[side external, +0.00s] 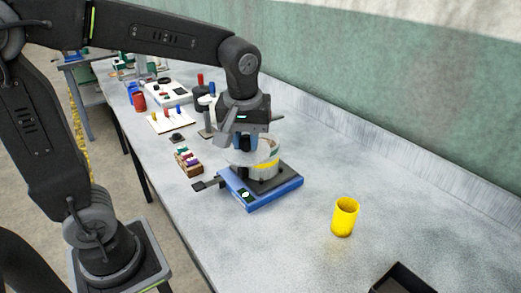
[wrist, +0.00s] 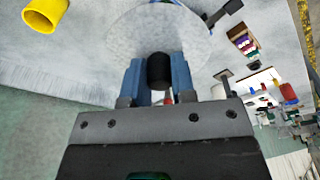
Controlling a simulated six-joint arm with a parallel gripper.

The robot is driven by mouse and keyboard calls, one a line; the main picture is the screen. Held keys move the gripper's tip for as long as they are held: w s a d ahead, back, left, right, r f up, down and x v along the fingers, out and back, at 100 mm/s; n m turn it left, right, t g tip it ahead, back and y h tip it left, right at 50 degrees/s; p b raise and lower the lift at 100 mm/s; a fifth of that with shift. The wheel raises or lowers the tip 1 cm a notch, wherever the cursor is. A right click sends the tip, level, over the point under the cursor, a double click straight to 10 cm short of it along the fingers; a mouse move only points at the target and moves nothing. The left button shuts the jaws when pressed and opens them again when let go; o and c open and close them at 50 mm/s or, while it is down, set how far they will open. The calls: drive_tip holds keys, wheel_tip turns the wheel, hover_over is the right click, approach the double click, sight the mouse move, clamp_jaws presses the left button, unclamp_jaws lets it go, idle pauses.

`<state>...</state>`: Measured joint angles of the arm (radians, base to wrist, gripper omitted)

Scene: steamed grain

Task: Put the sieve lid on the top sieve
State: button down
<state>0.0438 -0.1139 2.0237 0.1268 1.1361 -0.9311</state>
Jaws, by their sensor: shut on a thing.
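My gripper (side external: 246,143) points down over the sieve stack and is shut on the black knob (wrist: 159,72) of the sieve lid. In the wrist view the lid (wrist: 122,38) is a pale grey disc below the blue fingers. It hides what lies under it. In the side view the sieve stack (side external: 267,163), pale with a yellow band, stands on a blue shaker base (side external: 285,187). The lid is close over the top sieve (side external: 270,150), largely hidden by my gripper. I cannot tell whether they touch.
A yellow cup (side external: 345,217) stands to the right, with a black tray (side external: 402,280) at the front edge. A small box of coloured items (side external: 188,163) and a white board with bottles (side external: 171,121) lie to the left. The bench between shaker and cup is clear.

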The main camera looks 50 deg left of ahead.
drive_tip(key=r, duration=1)
drive_tip(key=shift+w+a+r, duration=0.2)
drive_tip(key=shift+a, duration=0.15)
drive_tip(key=w+a, duration=0.2)
drive_tip(key=a, duration=0.8)
drive_tip(key=w+a, duration=0.2)
drive_tip(key=a, duration=0.7)
drive_tip(key=shift+m, duration=0.3)
drive_tip(key=shift+w+d+f, duration=1.25)
drive_tip(key=shift+d+f, duration=0.15)
drive_tip(key=shift+f, duration=1.3)
drive_tip(key=shift+w+d+f, duration=1.25)
drive_tip(key=shift+d+f, duration=0.2)
drive_tip(key=shift+f, duration=1.25)
drive_tip(key=shift+w+d+f, duration=1.25)
drive_tip(key=shift+d+f, duration=0.15)
drive_tip(key=shift+f, duration=1.3)
